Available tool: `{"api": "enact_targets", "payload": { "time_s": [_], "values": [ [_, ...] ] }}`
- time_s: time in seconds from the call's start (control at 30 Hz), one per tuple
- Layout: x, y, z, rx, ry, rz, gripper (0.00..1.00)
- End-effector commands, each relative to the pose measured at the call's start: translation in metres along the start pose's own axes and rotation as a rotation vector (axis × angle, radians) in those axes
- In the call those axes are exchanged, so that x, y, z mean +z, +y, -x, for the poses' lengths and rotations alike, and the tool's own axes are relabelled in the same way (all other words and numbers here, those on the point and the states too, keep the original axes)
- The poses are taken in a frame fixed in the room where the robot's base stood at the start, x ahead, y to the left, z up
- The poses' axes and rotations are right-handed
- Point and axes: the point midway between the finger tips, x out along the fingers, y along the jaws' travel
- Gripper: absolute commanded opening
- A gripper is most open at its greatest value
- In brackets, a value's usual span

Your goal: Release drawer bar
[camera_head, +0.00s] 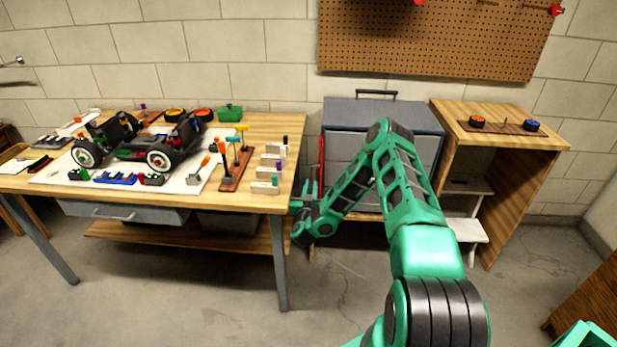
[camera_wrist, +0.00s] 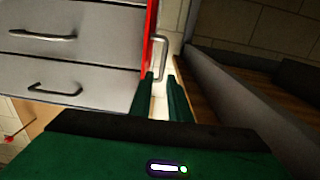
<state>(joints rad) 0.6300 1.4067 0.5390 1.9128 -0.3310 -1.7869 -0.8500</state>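The drawer bar is a red upright strip (camera_head: 321,160) along the left edge of the grey drawer cabinet (camera_head: 350,148). In the wrist view the red strip (camera_wrist: 150,35) runs beside the drawer fronts, with a pale metal loop handle (camera_wrist: 165,58) on it. My gripper (camera_head: 306,196) is low at the cabinet's left side, by the table's right end. In the wrist view its two green fingers (camera_wrist: 160,76) are apart, with their tips around the lower end of the loop handle. Contact cannot be told. My arm hides part of the cabinet front.
A wooden table (camera_head: 262,125) with a toy racecar (camera_head: 135,140), tools and blocks stands left, close to my gripper. An open wooden shelf unit (camera_head: 530,141) stands right of the cabinet. Drawer handles (camera_wrist: 43,35) stick out. The floor in front (camera_head: 240,285) is clear.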

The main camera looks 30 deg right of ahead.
Motion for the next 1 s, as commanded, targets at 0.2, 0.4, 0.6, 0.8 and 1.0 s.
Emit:
{"api": "enact_targets", "payload": {
  "time_s": [0.2,0.4,0.6,0.8,1.0],
  "values": [
    [0.000,-0.006,-0.038,-0.005,0.001,-0.002,0.17],
    [0.000,-0.008,-0.063,-0.008,0.000,-0.002,0.17],
    [0.000,-0.009,-0.074,-0.010,-0.001,0.000,0.17],
    [0.000,-0.009,-0.075,-0.010,-0.001,0.000,0.17],
    [0.000,-0.009,-0.075,-0.010,-0.001,0.000,0.00]
  ]
}}
